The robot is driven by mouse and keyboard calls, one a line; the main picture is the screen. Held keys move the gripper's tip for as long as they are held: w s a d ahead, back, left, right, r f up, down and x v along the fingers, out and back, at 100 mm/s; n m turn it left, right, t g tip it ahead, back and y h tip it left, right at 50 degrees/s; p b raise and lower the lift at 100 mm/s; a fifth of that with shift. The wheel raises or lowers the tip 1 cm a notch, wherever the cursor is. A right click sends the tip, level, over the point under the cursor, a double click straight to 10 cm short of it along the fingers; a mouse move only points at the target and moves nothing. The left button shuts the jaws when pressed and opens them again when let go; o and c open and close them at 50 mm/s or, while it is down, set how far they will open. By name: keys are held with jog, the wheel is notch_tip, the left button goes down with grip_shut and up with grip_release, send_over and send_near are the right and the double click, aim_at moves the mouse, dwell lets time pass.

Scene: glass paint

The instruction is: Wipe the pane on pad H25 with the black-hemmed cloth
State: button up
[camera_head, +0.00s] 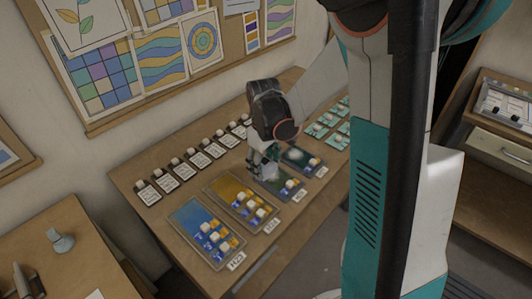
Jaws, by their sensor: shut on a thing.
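My gripper (264,166) is low over the table, above the far end of a dark green pane (272,187). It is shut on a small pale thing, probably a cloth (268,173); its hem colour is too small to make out. It touches or nearly touches the pane; I cannot tell which. Other panes lie along the front: blue (190,212), amber (230,188) and dark blue with a pale smear (293,154). Each has small blocks at its near end. White pad labels (236,261) stand at the front edge; I cannot read H25 on any with certainty.
A row of labelled cards with small pale blocks (148,193) runs along the back of the wooden table (155,220). Teal cards (316,131) lie at the right. My arm hides the table's right end. A side table (60,275) stands at the lower left.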

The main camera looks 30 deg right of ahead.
aim_at(264, 165)
jog(key=shift+r+p, duration=0.9)
jog(key=shift+r, duration=0.75)
